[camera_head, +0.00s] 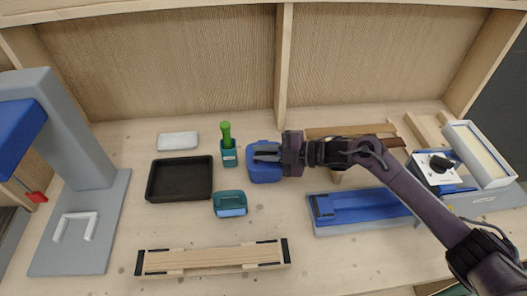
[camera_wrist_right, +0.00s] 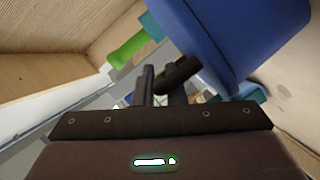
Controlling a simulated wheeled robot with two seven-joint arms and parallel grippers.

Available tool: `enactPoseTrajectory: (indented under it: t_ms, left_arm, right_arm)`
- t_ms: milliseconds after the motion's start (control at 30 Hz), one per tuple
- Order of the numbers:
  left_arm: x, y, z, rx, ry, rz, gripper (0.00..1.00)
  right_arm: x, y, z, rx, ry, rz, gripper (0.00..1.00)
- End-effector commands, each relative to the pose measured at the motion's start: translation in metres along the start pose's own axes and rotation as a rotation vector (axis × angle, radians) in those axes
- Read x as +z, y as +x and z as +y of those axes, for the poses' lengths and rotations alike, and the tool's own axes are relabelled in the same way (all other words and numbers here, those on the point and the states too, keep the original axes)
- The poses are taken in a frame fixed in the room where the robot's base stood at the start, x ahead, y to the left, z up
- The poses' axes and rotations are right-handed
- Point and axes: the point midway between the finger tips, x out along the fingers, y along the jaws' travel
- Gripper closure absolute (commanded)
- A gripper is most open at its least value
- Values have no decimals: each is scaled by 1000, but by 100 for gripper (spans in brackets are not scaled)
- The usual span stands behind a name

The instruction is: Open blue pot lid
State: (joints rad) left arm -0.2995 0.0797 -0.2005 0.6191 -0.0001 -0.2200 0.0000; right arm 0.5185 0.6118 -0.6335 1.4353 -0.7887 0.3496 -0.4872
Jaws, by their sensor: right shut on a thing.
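The blue pot (camera_head: 264,174) stands near the middle of the bench, and its blue side fills the upper right of the right wrist view (camera_wrist_right: 240,40). My right gripper (camera_head: 267,154) reaches in from the right across the top of the pot. It is shut at the lid, and its dark fingers (camera_wrist_right: 163,80) show against the blue in the wrist view. The fingers hide the part they hold, and I cannot tell whether the lid is raised from the pot. My left gripper is not in view.
Left of the pot are a teal holder with a green-handled tool (camera_head: 227,142), a teal box (camera_head: 230,203) and a black tray (camera_head: 180,179). A blue-topped fixture (camera_head: 360,206) lies under my right arm. A grey press (camera_head: 75,130) stands far left. A wooden bar (camera_head: 212,259) lies in front.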

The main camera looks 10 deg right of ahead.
Motion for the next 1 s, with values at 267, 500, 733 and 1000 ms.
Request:
enactPoseTrajectory:
  t_ms: [267, 500, 733, 1000]
  left_arm:
    - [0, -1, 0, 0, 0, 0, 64]
    - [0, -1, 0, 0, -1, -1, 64]
    - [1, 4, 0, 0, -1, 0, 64]
    - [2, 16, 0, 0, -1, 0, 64]
  right_arm:
    - [0, 0, 7, -27, 62, -1, 100]
    - [1, 0, 22, -88, 210, 0, 100]
    - [4, 2, 36, -152, 368, 0, 100]
    - [9, 4, 47, -190, 459, 0, 100]
